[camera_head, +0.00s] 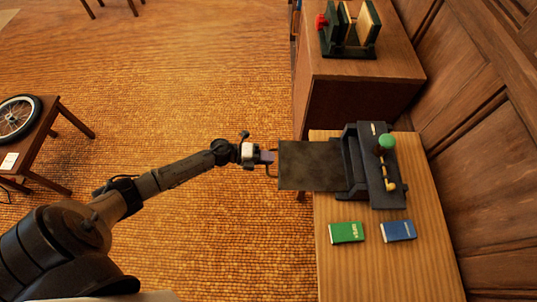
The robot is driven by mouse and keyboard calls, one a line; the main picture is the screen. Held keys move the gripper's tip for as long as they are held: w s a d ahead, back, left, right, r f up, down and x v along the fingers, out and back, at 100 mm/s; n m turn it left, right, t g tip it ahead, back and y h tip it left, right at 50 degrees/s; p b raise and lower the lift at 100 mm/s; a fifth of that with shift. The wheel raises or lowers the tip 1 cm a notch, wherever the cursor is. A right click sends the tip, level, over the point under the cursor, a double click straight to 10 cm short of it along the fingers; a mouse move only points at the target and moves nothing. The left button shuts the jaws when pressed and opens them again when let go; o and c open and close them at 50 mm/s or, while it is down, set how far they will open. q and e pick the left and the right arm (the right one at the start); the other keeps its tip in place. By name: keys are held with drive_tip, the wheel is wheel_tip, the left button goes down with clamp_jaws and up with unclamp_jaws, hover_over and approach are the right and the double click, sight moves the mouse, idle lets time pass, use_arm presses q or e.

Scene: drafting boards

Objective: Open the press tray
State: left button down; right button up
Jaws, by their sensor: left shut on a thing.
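The press (372,165) stands on a light wooden table at the right. It is dark, with a green knob and a yellow handle on top. Its tray (312,165), a flat dark plate, sticks out to the left, past the table's left edge. My left gripper (270,159) is at the tray's left end, shut on the handle there. The handle is small and partly hidden by the gripper. My right gripper is not in view.
A green book (346,232) and a blue book (398,231) lie on the table (385,270) in front of the press. A brown cabinet (352,100) stands behind, bearing a green rack (350,45). A stool (42,130) with a wheel is at the left. Carpet between is clear.

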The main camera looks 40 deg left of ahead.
use_arm(q)
drive_tip(key=shift+s+a, duration=0.25)
drive_tip(key=shift+a, duration=0.05)
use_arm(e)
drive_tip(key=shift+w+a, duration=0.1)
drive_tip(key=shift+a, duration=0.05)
use_arm(q)
drive_tip(key=c, duration=1.5)
unclamp_jaws()
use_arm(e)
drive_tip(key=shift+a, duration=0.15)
use_arm(q)
drive_tip(key=v, duration=1.3)
drive_tip(key=shift+s+a+r+p, duration=0.1)
drive_tip(key=shift+s+a+p, duration=0.2)
drive_tip(key=shift+p, duration=0.1)
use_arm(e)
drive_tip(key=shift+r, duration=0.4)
